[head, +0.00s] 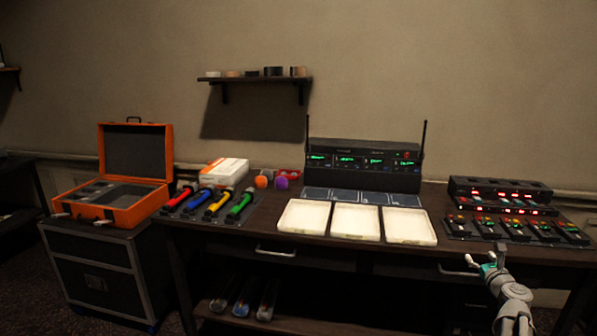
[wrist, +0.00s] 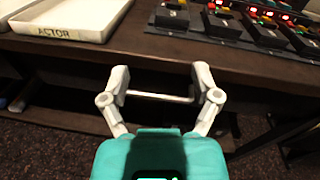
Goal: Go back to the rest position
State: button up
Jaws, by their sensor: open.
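My gripper (head: 484,262) is at the lower right in the head view, in front of the desk's front edge. In the wrist view my gripper (wrist: 161,82) is open, with its two pale fingers spread and nothing between them. Behind the fingers is a drawer handle (wrist: 160,97) on the desk front; I cannot tell how far it is from the fingertips.
The desk (head: 290,241) holds three white trays (head: 356,222), one marked ACTOR in the wrist view, a receiver rack (head: 362,146) with antennas, a charger (head: 500,190) with lit displays, and several coloured microphones (head: 216,205). An orange case (head: 125,217) stands left.

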jog(key=s+a+f+n+g+y, duration=0.1)
jog(key=a+f+n+g+y, duration=0.25)
jog(key=a+n, duration=0.45)
jog(key=a+f+n+g+y, duration=0.2)
jog(key=a+f+n, duration=0.25)
jog(key=a, duration=0.65)
jog(key=s+a+f+n+g+y, duration=0.1)
jog(key=a+f+n+g+y, duration=0.15)
jog(key=a+n, duration=0.6)
jog(key=s+a+f+n+g+h, duration=0.35)
jog(key=s+a+n+g, duration=0.2)
jog(key=s+n, duration=0.2)
jog(key=s+a+f+n+g+h, duration=0.2)
jog(key=s+a+f+n+g, duration=0.2)
jog(key=s+a+n, duration=0.3)
notch_tip(320, 180, up, 24)
jog(key=p, duration=2.4)
jog(key=shift+s+d+r, duration=0.2)
jog(key=shift+s+d, duration=0.1)
jog(key=shift+d, duration=0.1)
